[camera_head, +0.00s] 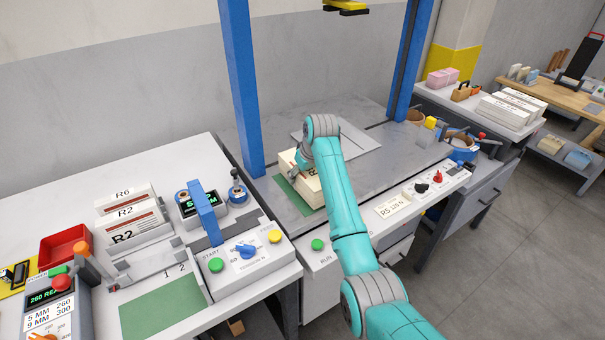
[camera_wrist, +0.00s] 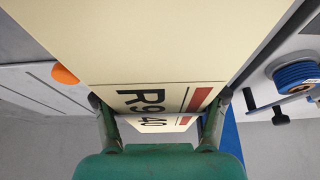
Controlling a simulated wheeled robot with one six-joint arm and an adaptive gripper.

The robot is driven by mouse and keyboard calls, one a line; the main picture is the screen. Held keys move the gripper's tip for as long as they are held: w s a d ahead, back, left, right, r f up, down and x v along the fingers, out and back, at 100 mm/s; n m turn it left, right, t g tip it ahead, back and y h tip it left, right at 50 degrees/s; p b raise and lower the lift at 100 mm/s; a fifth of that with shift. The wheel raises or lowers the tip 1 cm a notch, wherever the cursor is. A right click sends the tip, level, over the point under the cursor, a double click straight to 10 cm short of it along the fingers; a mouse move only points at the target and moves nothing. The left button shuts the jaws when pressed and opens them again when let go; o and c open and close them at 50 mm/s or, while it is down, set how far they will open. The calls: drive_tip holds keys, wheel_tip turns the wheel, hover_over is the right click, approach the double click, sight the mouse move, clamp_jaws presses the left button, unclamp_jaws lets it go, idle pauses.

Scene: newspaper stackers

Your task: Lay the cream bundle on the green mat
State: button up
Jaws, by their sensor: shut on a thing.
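The cream bundle (camera_head: 312,191) is at the press-like station in the middle of the head view. Its label reads R9 40 in the wrist view, where the bundle (camera_wrist: 150,35) fills the upper middle. My gripper (camera_head: 300,166) is shut on the bundle, with one finger on each side in the wrist view (camera_wrist: 160,101). A green mat (camera_head: 287,194) shows beside and partly behind the bundle; whether the bundle touches it I cannot tell. A second green mat (camera_head: 160,306) lies bare at the front of the left bench.
Blue posts (camera_head: 242,90) flank the middle station, with a yellow part (camera_head: 346,8) overhead. A grey plate (camera_head: 355,140) lies behind my gripper. The left bench holds stacked R2 and R6 bundles (camera_head: 128,217), a blue-handled device (camera_head: 206,212) and a red tray (camera_head: 66,244).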

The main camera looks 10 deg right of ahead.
drive_tip(key=shift+f, duration=0.45)
idle(0.6)
drive_tip(key=o, duration=1.9)
